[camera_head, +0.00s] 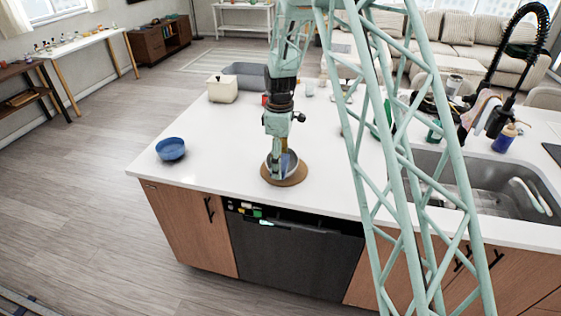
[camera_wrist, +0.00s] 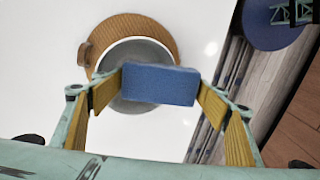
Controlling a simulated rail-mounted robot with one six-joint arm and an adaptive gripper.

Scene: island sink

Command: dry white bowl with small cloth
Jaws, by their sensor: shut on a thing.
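My gripper (camera_wrist: 158,86) is shut on a small blue block-like cloth (camera_wrist: 160,85), with a yellow-padded finger at each end. The cloth is over the white bowl (camera_wrist: 148,48), covering part of its grey-looking inside. I cannot tell whether the cloth touches the bowl. The bowl stands on a round brown board (camera_wrist: 125,25) with a small tab. In the head view my gripper (camera_head: 281,165) points down at the bowl near the counter's front edge, largely hiding the bowl and cloth. The round board (camera_head: 290,181) shows beneath.
A blue bowl (camera_head: 171,149) stands left on the white counter (camera_head: 215,160). A cream container (camera_head: 222,89) and a grey tub (camera_head: 246,76) stand at the back. The sink (camera_head: 485,190), black tap (camera_head: 515,50) and soap bottle (camera_head: 505,137) are at the right.

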